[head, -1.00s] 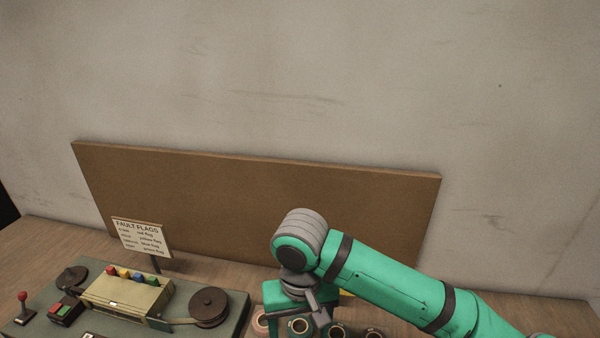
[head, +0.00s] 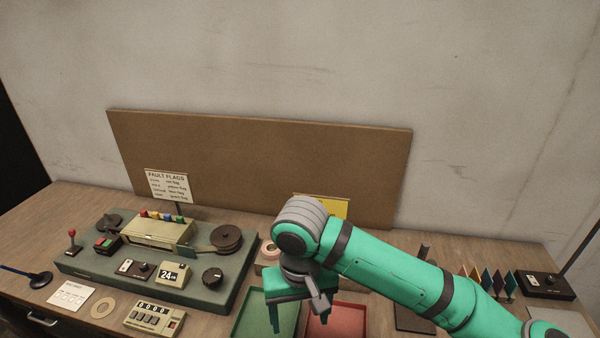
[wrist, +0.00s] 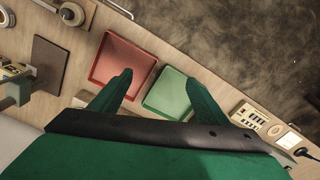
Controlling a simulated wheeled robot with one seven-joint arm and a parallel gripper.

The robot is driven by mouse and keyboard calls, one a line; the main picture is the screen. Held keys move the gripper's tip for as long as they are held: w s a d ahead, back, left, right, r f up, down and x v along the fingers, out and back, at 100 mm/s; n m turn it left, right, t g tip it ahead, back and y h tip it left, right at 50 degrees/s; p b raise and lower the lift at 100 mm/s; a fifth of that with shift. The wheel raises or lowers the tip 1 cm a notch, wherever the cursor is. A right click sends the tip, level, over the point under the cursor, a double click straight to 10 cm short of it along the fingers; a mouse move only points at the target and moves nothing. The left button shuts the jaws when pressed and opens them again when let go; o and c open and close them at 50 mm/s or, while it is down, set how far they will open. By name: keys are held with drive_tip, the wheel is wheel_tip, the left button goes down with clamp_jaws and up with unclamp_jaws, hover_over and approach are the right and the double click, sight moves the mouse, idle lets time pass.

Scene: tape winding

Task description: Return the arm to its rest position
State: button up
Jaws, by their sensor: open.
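My green arm (head: 390,275) reaches in from the right in the head view and bends down at the wrist. My gripper (head: 287,318) points down over the front of the bench, above the green tray (head: 249,325) and the red tray (head: 345,322). In the wrist view my gripper (wrist: 160,85) shows its two fingers spread apart with nothing between them. The red tray (wrist: 120,62) and the green tray (wrist: 172,95) lie below the fingers, and both look empty. The fingers appear apart from the trays.
A green tape machine (head: 165,262) with a reel and coloured knobs stands at the left. A counter box (head: 152,318) and a tape ring (head: 102,307) lie before it. Small coloured flags (head: 490,280) and a black box (head: 545,286) stand at the right. A brown board (head: 260,165) stands behind.

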drive_tip(key=w+a+r+m+t+y, duration=0.1)
drive_tip(key=w+a+r+t+y, duration=0.15)
drive_tip(key=a+y, duration=0.45)
drive_tip(key=w+a+r+t+y, duration=0.2)
drive_tip(key=a+t+y, duration=0.15)
drive_tip(key=a, duration=0.65)
drive_tip(key=w+a+r+m+t+y, duration=0.1)
drive_tip(key=w+a+r+t+y, duration=0.2)
drive_tip(key=a, duration=0.6)
drive_tip(key=s+d+f+m+t+h, duration=0.45)
drive_tip(key=d+f, duration=0.25)
drive_tip(key=f, duration=0.3)
drive_tip(key=s+d+f+m+t+h, duration=0.45)
drive_tip(key=s+d+f, duration=0.2)
drive_tip(key=f, duration=0.25)
drive_tip(key=s+d+f+n+g+h, duration=0.1)
drive_tip(key=s+d+n, duration=0.3)
drive_tip(key=s, duration=0.8)
drive_tip(key=s+d+f+n+g+h, duration=0.1)
drive_tip(key=s+d+f+n+h, duration=0.2)
drive_tip(key=s+d, duration=0.5)
drive_tip(key=s+f+n, duration=0.1)
drive_tip(key=s, duration=0.3)
drive_tip(key=shift+d+f+n+g, duration=0.25)
drive_tip(key=shift+f+n+g, duration=0.05)
drive_tip(key=shift+f+n, duration=0.1)
drive_tip(key=shift+h, duration=0.25)
drive_tip(key=shift+c, duration=0.6)
